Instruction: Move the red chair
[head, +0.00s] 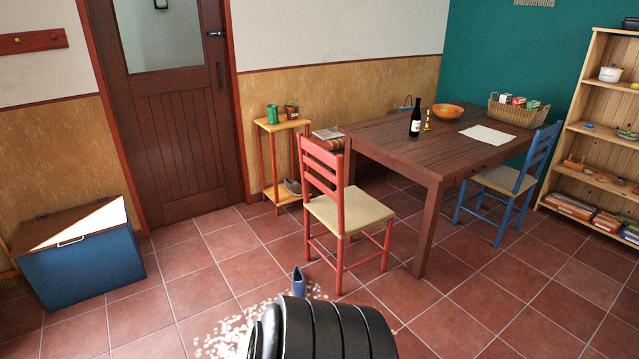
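The red chair (341,210) stands upright on the tiled floor, at the left end of the dark wooden table (385,137). It has a red ladder back on its left side, red legs and a pale tan seat. Its seat faces right toward the table, and open floor lies in front of it. Neither of my grippers shows in the head view, and nothing is seen touching the chair.
Pale bits (222,336) are scattered on the floor near a small blue object (298,283) before the chair. A small shelf stand (268,165) is behind the chair. A blue chair (507,184), a bookcase (585,130) and a blue chest (85,267) stand around.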

